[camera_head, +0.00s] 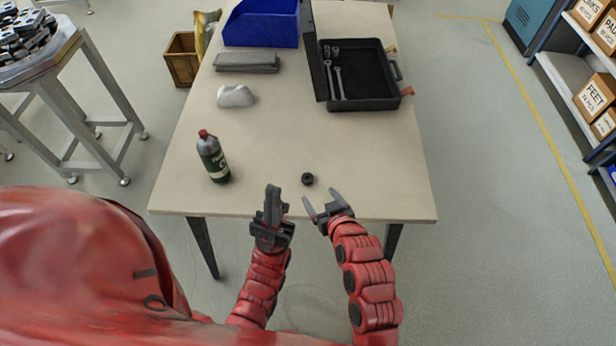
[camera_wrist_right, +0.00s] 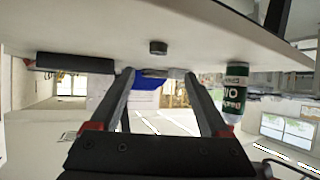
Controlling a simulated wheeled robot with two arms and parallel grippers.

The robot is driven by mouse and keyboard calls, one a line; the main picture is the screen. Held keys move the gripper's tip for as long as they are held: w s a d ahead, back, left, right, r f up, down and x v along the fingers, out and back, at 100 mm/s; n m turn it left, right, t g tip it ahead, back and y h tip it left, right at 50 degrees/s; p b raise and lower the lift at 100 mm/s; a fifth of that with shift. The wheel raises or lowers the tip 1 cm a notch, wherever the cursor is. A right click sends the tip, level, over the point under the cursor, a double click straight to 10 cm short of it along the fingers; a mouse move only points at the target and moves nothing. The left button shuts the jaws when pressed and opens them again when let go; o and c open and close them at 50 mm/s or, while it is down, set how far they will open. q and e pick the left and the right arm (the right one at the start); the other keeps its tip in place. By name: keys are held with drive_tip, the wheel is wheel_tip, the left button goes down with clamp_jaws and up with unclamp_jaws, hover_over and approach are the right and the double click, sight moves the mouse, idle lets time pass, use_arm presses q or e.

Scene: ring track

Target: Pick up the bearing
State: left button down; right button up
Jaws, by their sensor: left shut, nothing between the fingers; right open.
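The bearing (camera_head: 307,179) is a small dark ring lying on the beige table near its front edge. It also shows in the right wrist view (camera_wrist_right: 158,48), beyond the fingertips. My right gripper (camera_head: 322,205) is open and empty, just in front of the bearing and slightly to its right. In the right wrist view its two fingers (camera_wrist_right: 157,78) are spread wide and apart from the bearing. My left gripper (camera_head: 273,190) is shut and empty, to the left of the bearing, at the table's front edge.
A dark bottle with a green label (camera_head: 213,158) stands on the table to the left. An open black toolbox (camera_head: 385,103), a blue bin (camera_head: 262,43), a grey flat item (camera_head: 246,68) and a pale lump (camera_head: 236,96) lie further back. The table (camera_head: 370,160) is clear around the bearing.

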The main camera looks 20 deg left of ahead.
sight(308, 179)
drive_tip(key=p+x, duration=0.1)
drive_tip(key=x, duration=0.4)
drive_tip(key=shift+w, duration=0.2)
drive_tip(key=shift+w+a+f+p, duration=0.1)
drive_tip(key=shift+w+a+p, duration=0.15)
drive_tip(key=shift+p, duration=0.3)
drive_tip(key=p+x, duration=0.1)
drive_tip(key=x, duration=0.2)
drive_tip(key=shift+w+f+p, duration=0.25)
drive_tip(key=shift+p, duration=0.1)
drive_tip(key=shift+w+a+f, duration=0.25)
drive_tip(key=shift+w, duration=0.1)
clamp_jaws()
